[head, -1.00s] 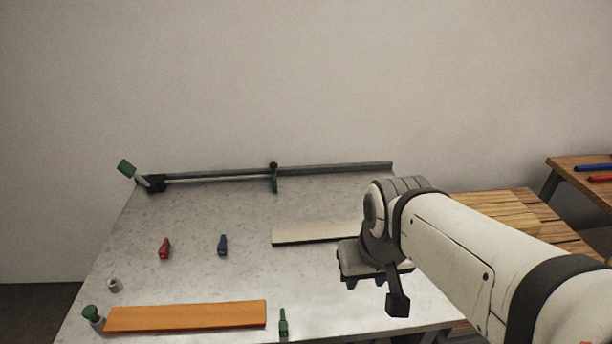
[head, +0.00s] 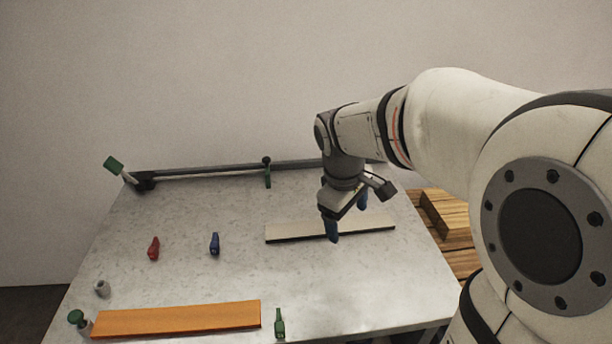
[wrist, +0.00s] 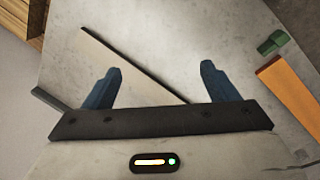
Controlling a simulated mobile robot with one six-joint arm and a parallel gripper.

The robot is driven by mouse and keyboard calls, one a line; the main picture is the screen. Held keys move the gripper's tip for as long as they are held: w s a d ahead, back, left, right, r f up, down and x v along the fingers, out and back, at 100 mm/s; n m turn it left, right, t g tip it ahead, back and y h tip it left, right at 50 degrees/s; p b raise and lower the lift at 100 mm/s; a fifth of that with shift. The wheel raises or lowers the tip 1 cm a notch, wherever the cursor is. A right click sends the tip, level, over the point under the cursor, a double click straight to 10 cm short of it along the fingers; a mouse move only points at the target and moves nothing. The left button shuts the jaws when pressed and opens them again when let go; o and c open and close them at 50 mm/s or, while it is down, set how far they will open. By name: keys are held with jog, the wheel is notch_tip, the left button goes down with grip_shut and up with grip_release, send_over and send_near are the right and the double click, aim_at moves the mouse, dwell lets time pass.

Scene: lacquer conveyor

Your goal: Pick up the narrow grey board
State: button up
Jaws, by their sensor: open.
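The narrow grey board (head: 290,232) is a pale strip with a dark front edge, lying flat on the table right of centre. My gripper (head: 347,229) is over its right half in the head view, with blue fingers apart and nothing between them that it holds. In the wrist view the board (wrist: 120,64) runs slantwise from upper left to lower right, passing behind the gripper bar. The gripper fingers (wrist: 157,84) are spread there, and the board crosses the space between them. I cannot tell the exact height of the fingertips above the board.
An orange board (head: 178,319) lies at the front left, with a green clamp (head: 280,324) by its right end. A red clamp (head: 153,248) and a blue clamp (head: 214,243) stand left of the grey board. A metal rail (head: 215,172) runs along the back. The table's middle front is clear.

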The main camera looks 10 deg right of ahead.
jog(key=w+a+f+n+h, duration=0.1)
jog(key=w+f+n, duration=0.2)
jog(key=w, duration=0.2)
jog(key=w+a+f+n+b, duration=0.1)
jog(key=w+f+n, duration=0.2)
jog(key=w, duration=0.1)
jog(key=w+a+f+n+g+h+b, duration=0.1)
jog(key=w+f+n, duration=0.2)
jog(key=w, duration=0.2)
jog(key=shift+w+a+f+h, duration=0.1)
jog(key=shift+w+a+h, duration=0.05)
jog(key=shift+w+h, duration=0.15)
jog(key=shift+w+f+n, duration=0.25)
jog(key=shift+f+n, duration=0.05)
jog(key=shift+n, duration=0.1)
jog(key=x, duration=0.7)
jog(key=shift+w+f, duration=0.15)
jog(key=shift+f, duration=0.2)
jog(key=shift+c, duration=0.2)
jog(key=c, duration=1.2)
